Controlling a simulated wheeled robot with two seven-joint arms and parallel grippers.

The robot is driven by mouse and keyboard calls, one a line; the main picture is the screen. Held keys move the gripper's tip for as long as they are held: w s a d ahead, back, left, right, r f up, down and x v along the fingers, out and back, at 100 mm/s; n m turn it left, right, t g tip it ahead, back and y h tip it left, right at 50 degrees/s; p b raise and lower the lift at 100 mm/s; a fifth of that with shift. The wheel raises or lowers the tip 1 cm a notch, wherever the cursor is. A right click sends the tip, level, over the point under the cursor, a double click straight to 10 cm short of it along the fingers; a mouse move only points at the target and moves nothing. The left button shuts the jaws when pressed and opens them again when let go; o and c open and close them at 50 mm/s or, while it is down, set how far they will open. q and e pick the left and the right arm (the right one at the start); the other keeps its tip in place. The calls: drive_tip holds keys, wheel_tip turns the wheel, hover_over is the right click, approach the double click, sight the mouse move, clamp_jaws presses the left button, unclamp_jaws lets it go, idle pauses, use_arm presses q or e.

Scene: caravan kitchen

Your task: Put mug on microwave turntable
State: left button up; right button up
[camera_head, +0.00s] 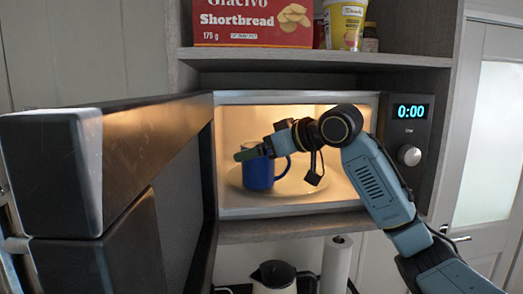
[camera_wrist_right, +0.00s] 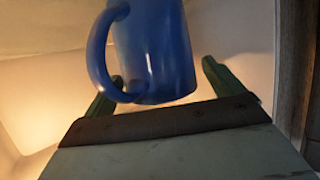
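The blue mug (camera_head: 258,174) is upright inside the lit microwave, on the left part of the round turntable (camera_head: 296,187). Its handle points right in the head view. My right gripper (camera_head: 250,153) reaches into the cavity, with its green fingers near the top of the mug. In the right wrist view, the mug (camera_wrist_right: 158,50) shows between the spread fingers of the right gripper (camera_wrist_right: 162,84). The right finger is clear of the mug; the left one is partly hidden by the handle. My left gripper is not in view.
The microwave door (camera_head: 125,160) stands open at the left, close to the camera. The control panel (camera_head: 408,130) is right of the opening. A shelf with a shortbread box (camera_head: 252,22) is above; a kettle (camera_head: 273,275) and paper roll (camera_head: 337,265) are below. The turntable's right side is clear.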

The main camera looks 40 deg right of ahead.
drive_tip(key=shift+s+r, duration=0.1)
drive_tip(key=shift+r, duration=0.05)
drive_tip(key=s+d+r+b, duration=0.1)
drive_tip(key=s+d+b, duration=0.1)
drive_tip(key=s, duration=0.6)
drive_tip(key=s+d+b, duration=0.2)
drive_tip(key=s+b, duration=0.3)
drive_tip(key=s, duration=0.2)
drive_tip(key=shift+s+d+r, duration=0.3)
drive_tip(key=shift+s+r, duration=0.1)
drive_tip(key=shift+w, duration=0.1)
